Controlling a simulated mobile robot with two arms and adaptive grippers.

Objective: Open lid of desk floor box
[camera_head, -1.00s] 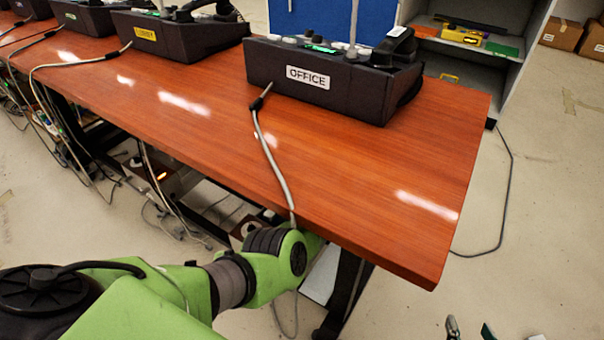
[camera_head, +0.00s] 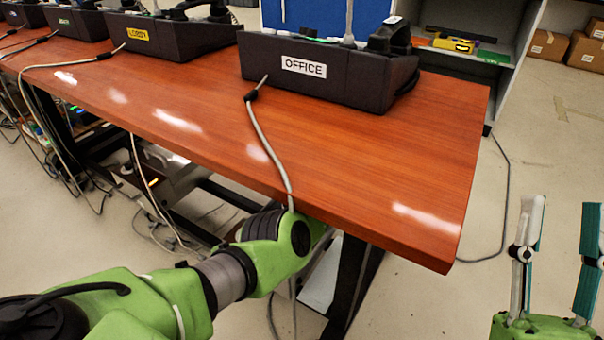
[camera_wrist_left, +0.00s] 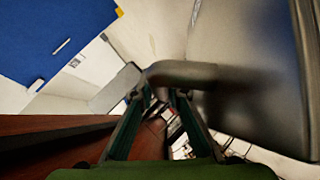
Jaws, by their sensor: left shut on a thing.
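My left arm reaches under the front edge of the desk (camera_head: 400,225), and its gripper is hidden there in the head view. In the left wrist view my left gripper (camera_wrist_left: 160,95) has its fingers closing on a dark grey, bent, handle-like part (camera_wrist_left: 185,74). I cannot tell for sure whether this part belongs to the floor box lid. A pale flat panel (camera_head: 322,285) shows under the desk beside my left arm; I cannot tell what it is. My right gripper (camera_head: 560,225) is raised, open and empty at the right.
The OFFICE phone unit (camera_head: 325,80) stands on the desk, its grey cable (camera_head: 266,145) hanging over the front edge near my left arm. The LOBBY unit (camera_head: 170,40) is further left. Loose cables (camera_head: 155,195) hang below. Floor right of the desk is mostly clear.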

